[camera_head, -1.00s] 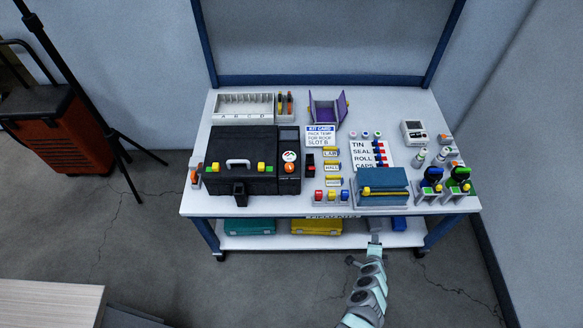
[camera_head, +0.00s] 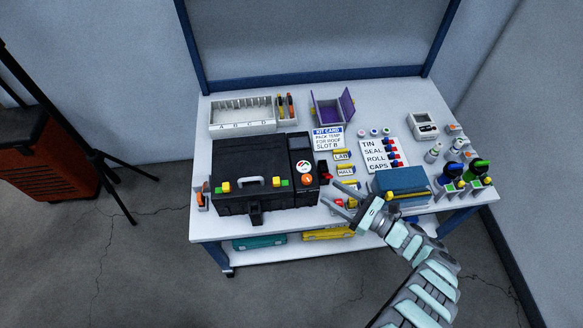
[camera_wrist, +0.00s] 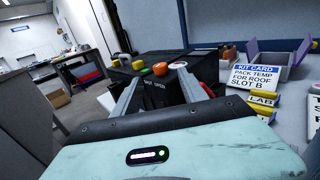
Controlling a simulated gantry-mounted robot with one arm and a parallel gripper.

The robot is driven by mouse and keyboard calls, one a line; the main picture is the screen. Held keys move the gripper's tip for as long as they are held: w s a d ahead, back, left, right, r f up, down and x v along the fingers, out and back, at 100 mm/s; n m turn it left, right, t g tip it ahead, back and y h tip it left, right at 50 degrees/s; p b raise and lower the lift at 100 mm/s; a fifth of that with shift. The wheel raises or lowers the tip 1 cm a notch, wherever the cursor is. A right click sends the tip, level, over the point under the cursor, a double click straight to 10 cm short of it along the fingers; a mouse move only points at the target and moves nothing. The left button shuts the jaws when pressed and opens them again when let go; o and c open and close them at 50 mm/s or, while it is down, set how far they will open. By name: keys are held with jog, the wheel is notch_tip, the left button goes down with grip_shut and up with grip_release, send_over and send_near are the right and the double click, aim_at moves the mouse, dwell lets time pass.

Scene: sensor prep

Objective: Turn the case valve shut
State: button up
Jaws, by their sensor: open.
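An orange knob (camera_head: 307,180), which looks like the case valve, sits on the right-hand panel below a round white gauge (camera_head: 304,167). In the wrist view the orange knob (camera_wrist: 160,68) shows ahead, between and beyond the finger tips, with small lettering below it. My gripper (camera_head: 330,192) is open and empty, just right of the case's front corner, pointing left toward the knob. In the wrist view its fingers (camera_wrist: 158,88) are spread and apart from the knob.
A blue box (camera_head: 400,181) stands right of my gripper, close to my wrist. Small colored items and label blocks (camera_head: 343,157) lie behind it. A kit card (camera_head: 327,138), purple holder (camera_head: 333,108) and lettered tray (camera_head: 242,116) stand at the back.

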aim_at(311, 181)
jog(key=x, duration=1)
jog(key=shift+a, duration=0.1)
grip_shut()
dwell(0.3)
